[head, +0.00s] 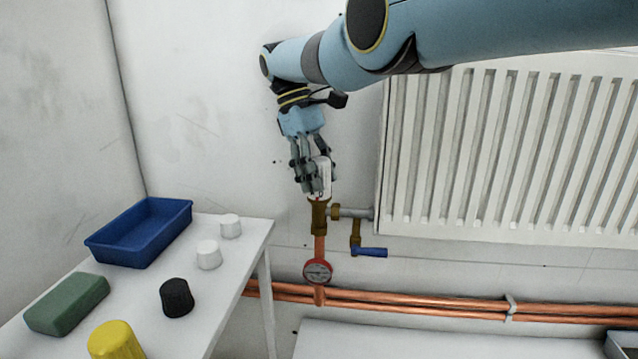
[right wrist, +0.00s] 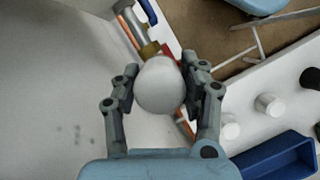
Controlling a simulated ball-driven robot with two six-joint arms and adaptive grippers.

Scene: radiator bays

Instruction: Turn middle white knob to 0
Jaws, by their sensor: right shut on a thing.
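The white knob (head: 320,178) sits on top of a brass valve (head: 319,216) beside the radiator. My right gripper (head: 312,172) comes down from above and is shut on this knob. In the right wrist view the round white top of the knob (right wrist: 160,85) lies between the two fingers of my right gripper (right wrist: 160,88). The fingers hide the knob's sides, and I cannot read any number or mark on it. My left gripper is not in view.
A white radiator (head: 500,150) stands to the right. A blue lever (head: 370,252) and a red gauge (head: 317,271) sit below the valve. A white table (head: 235,270) at left holds a blue tray (head: 140,235), a green block (head: 67,304), white caps (head: 208,254), a black cap (head: 176,298) and a yellow cap (head: 115,342).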

